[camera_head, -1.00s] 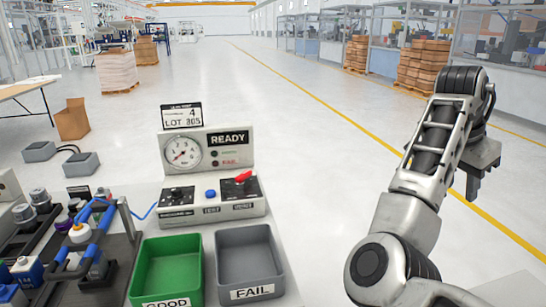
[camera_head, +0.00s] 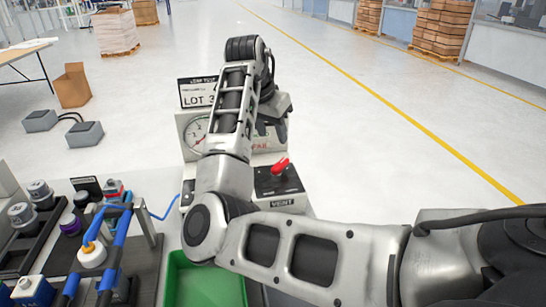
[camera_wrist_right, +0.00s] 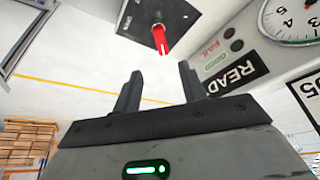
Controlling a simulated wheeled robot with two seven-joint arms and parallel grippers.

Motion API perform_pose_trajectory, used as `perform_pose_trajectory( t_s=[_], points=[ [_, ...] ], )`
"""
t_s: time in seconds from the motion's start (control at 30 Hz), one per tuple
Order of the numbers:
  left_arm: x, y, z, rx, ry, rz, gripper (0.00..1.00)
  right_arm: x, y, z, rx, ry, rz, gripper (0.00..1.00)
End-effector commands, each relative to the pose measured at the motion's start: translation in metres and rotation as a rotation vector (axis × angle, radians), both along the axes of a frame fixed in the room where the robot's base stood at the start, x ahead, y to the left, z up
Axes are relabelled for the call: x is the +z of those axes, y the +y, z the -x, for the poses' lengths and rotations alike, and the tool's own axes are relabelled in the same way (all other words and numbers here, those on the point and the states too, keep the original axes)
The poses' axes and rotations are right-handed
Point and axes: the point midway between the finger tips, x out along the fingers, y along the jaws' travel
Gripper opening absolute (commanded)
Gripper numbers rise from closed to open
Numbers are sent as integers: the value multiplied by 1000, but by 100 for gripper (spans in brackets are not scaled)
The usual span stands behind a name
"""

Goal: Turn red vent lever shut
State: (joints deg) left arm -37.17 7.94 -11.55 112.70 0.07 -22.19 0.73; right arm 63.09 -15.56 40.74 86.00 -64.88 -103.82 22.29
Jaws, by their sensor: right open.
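The red vent lever (camera_head: 281,165) sits on a black plate on top of the grey test box, above the VENT label. In the right wrist view the lever (camera_wrist_right: 160,38) lies beyond my fingertips, roughly in line with the gap between them and apart from both. My right gripper (camera_head: 273,127) hangs behind and above the lever in the head view, in front of the box's upright panel. The right wrist view shows its two fingers (camera_wrist_right: 160,86) spread with nothing between them. My left gripper is not in view.
A green bin (camera_head: 205,285) stands in front of the box, partly covered by the arm. A rack with blue clamps (camera_head: 115,235) stands at left. Floor to the right is clear.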

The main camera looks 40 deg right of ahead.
Motion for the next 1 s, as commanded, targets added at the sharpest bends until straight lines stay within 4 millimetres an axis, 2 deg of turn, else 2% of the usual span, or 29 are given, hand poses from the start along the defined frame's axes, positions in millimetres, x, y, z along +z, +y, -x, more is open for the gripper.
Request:
perform_pose_trajectory(
  t_s=[0.03,0.3,0.5,0.7,0.97,1.0],
  points=[
    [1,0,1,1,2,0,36,-12,-3,-1,1,5,-2,42],
    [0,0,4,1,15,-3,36,-64,-24,-8,3,4,0,42],
    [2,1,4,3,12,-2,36,-91,-35,-11,2,2,0,42],
    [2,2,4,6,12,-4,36,-102,-39,-13,3,1,-1,42],
    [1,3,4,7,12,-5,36,-103,-39,-13,3,0,0,42],
    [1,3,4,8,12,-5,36,-103,-39,-13,3,0,0,31]
  ],
)
